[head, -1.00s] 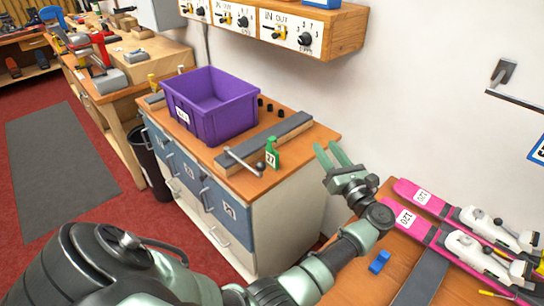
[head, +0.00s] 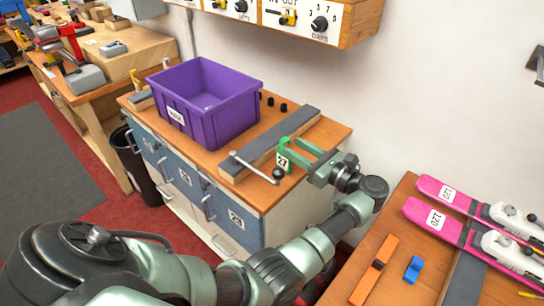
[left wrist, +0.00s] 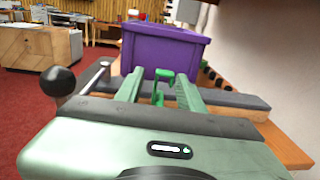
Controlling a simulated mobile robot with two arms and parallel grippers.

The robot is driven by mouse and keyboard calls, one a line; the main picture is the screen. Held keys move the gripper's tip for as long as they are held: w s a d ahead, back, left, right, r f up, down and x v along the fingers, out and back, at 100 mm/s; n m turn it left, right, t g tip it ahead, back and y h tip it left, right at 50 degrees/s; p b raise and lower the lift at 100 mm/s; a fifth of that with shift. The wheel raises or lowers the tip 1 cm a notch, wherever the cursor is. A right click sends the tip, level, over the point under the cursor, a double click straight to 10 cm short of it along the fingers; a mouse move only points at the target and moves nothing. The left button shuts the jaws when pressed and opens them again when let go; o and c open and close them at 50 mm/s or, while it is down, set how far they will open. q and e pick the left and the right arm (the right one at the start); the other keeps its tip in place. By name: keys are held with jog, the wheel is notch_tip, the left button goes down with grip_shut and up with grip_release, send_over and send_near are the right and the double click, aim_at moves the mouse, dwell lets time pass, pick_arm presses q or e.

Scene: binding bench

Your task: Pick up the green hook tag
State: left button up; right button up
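The green hook tag (head: 284,157), with a white label reading 27, stands upright on the wooden top of the drawer cabinet, near its front right edge. In the left wrist view the tag (left wrist: 163,76) shows between the two finger pads, with gaps on both sides. My left gripper (head: 296,152) is open and level, its fingers reaching toward the tag from the right. Whether the fingers reach fully past the tag is hard to tell. My right gripper is not in view.
A metal lever with a black ball knob (head: 278,173) is close to the tag. A grey bar (head: 268,146) and purple bin (head: 214,105) sit behind it. Pink skis (head: 452,231), an orange piece (head: 376,268) and a blue block (head: 413,269) lie on the right bench.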

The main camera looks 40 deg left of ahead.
pick_arm(q)
jog(key=b, duration=0.5)
send_near(277, 152)
jog(key=a, duration=0.3)
jog(key=shift+w, duration=0.2)
jog(key=shift+f+b, duration=0.5)
jog(key=shift+b, duration=0.1)
jog(key=shift+a+r, duration=0.1)
jog(key=shift+a, duration=0.1)
jog(key=a+p, duration=0.1)
jog(key=a, duration=0.1)
jog(key=w+a+p, duration=0.1)
jog(key=a, duration=0.1)
jog(key=a+p, duration=0.1)
jog(key=a, duration=0.1)
jog(key=shift+w+a+r, duration=0.15)
jog(key=shift+w, duration=0.2)
jog(key=shift+a+f, duration=0.2)
jog(key=shift+a, duration=0.25)
grip_shut()
